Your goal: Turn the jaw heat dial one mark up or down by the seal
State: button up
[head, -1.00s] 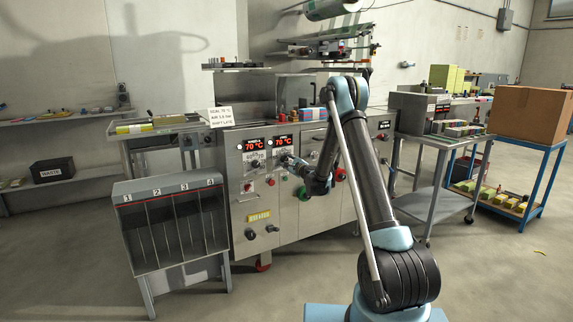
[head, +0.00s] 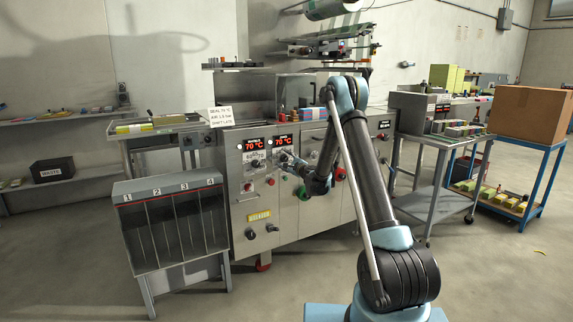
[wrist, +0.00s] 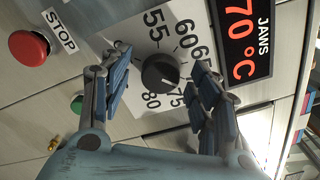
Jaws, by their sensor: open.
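The jaw heat dial is a round black knob (wrist: 160,72) on a white plate marked 55 to 80, seen in the wrist view. Its white pointer line appears to point towards the 70 to 75 side. The red JAWS display (wrist: 243,38) beside it reads 70 °C; it also shows in the head view (head: 283,141). My gripper (wrist: 160,85) is open, with one blue-padded finger on each side of the knob. I cannot tell whether either finger touches it. In the head view my gripper (head: 290,162) is at the panel and partly hides the dial.
A red STOP button (wrist: 29,46) and a green button (wrist: 77,104) are close to the dial. A second display (head: 251,144) to the left also reads 70 °C. A sign (head: 221,117) above mentions the seal temperature. A numbered rack (head: 170,225) stands at the front left.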

jog(key=v, duration=1.2)
jog(key=s+d+r+n+g, duration=0.2)
jog(key=s+r+n, duration=0.15)
jog(key=s, duration=0.35)
jog(key=s+d+r+n+g+h, duration=0.1)
jog(key=s+d+r+n+g, duration=0.2)
jog(key=s, duration=0.4)
jog(key=s+r+n+g, duration=0.1)
jog(key=s+r+n, duration=0.35)
jog(key=s, duration=0.25)
jog(key=s+d+f+n+g+h, duration=0.2)
jog(key=s+d, duration=0.4)
jog(key=s, duration=0.6)
jog(key=s+d+f+n+g+h, duration=0.2)
jog(key=s+d+f+h, duration=0.2)
jog(key=s, duration=0.8)
jog(key=s+d+f+n+g+h, duration=0.2)
jog(key=s+d+f, duration=0.4)
jog(key=s+d, duration=0.4)
jog(key=s+n+h, duration=0.1)
jog(key=s, duration=0.1)
jog(key=shift+s+d+g, duration=0.2)
jog(key=shift+s+g, duration=0.2)
